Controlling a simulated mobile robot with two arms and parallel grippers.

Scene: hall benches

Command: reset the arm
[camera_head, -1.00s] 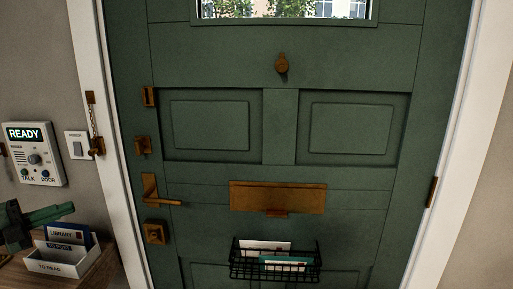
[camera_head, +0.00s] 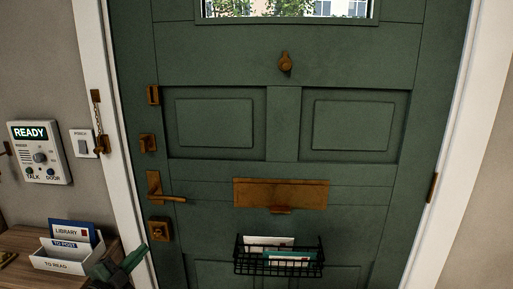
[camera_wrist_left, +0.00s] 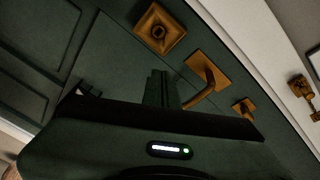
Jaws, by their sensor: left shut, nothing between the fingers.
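My left gripper (camera_head: 132,260) is low in the head view, in front of the door frame and just right of the letter holder. Its green fingers are shut with nothing between them. In the left wrist view the shut fingers (camera_wrist_left: 160,88) point toward the green door (camera_wrist_left: 110,55). The brass lever handle (camera_wrist_left: 208,80) shows beyond them, apart as far as I can tell. In the head view the same lever handle (camera_head: 160,188) is above the gripper on the green door (camera_head: 280,100). My right gripper is not in view.
A white letter holder (camera_head: 62,265) with cards stands on a wooden shelf (camera_head: 20,240) at left. An intercom panel reading READY (camera_head: 40,152) and a switch (camera_head: 83,143) are on the wall. A black wire basket (camera_head: 280,262) with letters hangs below the brass mail slot (camera_head: 280,193).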

